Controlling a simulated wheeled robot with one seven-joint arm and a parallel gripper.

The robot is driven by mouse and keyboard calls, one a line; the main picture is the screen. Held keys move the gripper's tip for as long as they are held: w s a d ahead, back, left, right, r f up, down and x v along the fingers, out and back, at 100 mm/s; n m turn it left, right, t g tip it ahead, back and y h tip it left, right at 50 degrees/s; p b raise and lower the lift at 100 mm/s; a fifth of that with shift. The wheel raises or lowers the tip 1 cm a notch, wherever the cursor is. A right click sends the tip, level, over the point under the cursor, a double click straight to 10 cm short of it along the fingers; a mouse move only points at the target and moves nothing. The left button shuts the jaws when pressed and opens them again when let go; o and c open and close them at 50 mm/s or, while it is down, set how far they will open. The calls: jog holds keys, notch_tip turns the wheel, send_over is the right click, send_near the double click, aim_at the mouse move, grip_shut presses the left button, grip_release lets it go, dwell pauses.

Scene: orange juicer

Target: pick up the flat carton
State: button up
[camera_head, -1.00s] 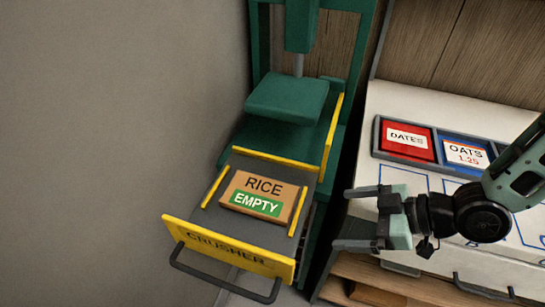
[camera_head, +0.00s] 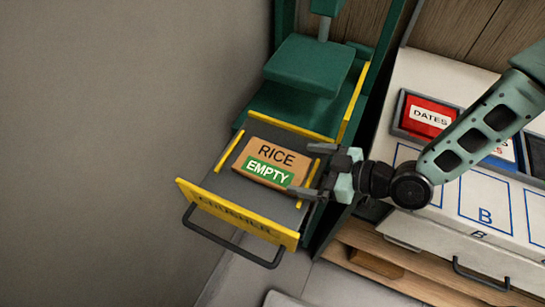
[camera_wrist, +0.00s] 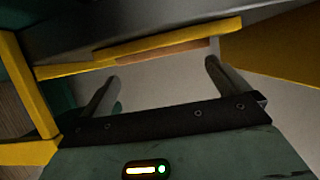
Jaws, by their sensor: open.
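The flat carton (camera_head: 272,162) is brown, with the word RICE and a green EMPTY label. It lies flat in the grey pulled-out tray (camera_head: 225,188) marked CRUSHER, between short yellow rails. My gripper (camera_head: 313,170) is at the tray's right side, its fingers spread and pointing left toward the carton's right edge. In the head view the fingertips reach the right rail; I cannot tell if they touch it. In the wrist view my gripper (camera_wrist: 160,80) is open with nothing between its fingers. A thin brown strip, apparently the carton (camera_wrist: 165,52), shows beyond a yellow rail.
The green crusher press (camera_head: 308,65) stands behind the tray. The tray's yellow front (camera_head: 235,222) has a dark handle. At right is a white counter (camera_head: 440,75) with a red DATES carton (camera_head: 430,116) in a holder. A grey wall is at left.

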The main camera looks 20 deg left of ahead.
aim_at(282, 166)
jog(key=x, duration=0.1)
jog(key=p+x, duration=0.1)
jog(key=x, duration=0.1)
jog(key=p+x, duration=0.1)
jog(key=shift+s+a, duration=0.35)
jog(key=shift+w+a+f, duration=0.1)
jog(key=shift+a+f, duration=0.2)
jog(key=shift+a, duration=0.15)
jog(key=c, duration=1)
